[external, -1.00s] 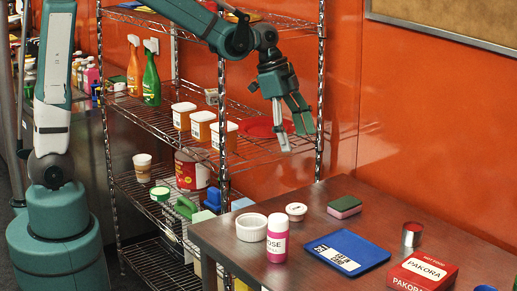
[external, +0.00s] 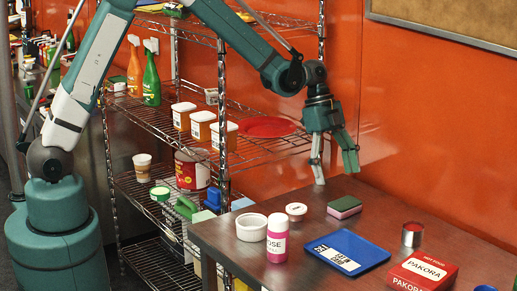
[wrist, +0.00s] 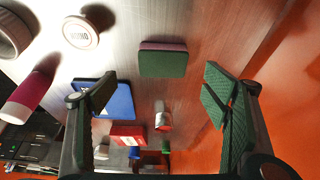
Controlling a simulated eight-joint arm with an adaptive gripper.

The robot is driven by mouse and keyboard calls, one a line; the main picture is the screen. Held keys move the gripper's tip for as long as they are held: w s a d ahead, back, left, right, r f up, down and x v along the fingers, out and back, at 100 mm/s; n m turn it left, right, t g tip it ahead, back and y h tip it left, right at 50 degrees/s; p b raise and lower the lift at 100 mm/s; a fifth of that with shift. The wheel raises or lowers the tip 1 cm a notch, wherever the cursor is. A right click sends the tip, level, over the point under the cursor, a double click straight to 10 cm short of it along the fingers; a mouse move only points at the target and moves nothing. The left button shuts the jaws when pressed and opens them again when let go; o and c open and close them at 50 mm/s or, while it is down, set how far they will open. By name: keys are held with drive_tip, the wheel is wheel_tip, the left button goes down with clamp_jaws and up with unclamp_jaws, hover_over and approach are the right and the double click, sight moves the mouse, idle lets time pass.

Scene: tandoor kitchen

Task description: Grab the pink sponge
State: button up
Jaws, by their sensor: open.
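The sponge (external: 344,207) lies flat on the dark table near its back edge, with a green top and a pink lower layer. In the wrist view the sponge (wrist: 163,60) shows a broad green face and a thin pink edge, and it sits ahead of the fingers, between their lines. My gripper (external: 338,180) is open and empty, above the table's back edge, just up and left of the sponge. In the wrist view my gripper's two fingers (wrist: 160,95) are spread wide, with nothing between them touching.
On the table (external: 225,237) stand a white ramekin (external: 252,228), a small round lid-like item (external: 296,210), a pink bottle (external: 277,240), a blue tray (external: 372,246), a can (external: 412,235) and a red pakora box (external: 424,270). A wire shelf (external: 222,130) stands left; the orange wall is behind.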

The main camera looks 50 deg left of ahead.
sight(344, 202)
drive_tip(key=shift+w+d+f, duration=0.2)
drive_tip(key=shift+f, duration=0.2)
drive_tip(key=shift+f, duration=0.1)
drive_tip(key=shift+x, duration=1.2)
drive_tip(key=shift+d+f, duration=0.1)
drive_tip(key=shift+x, duration=2.5)
drive_tip(key=c, duration=0.7)
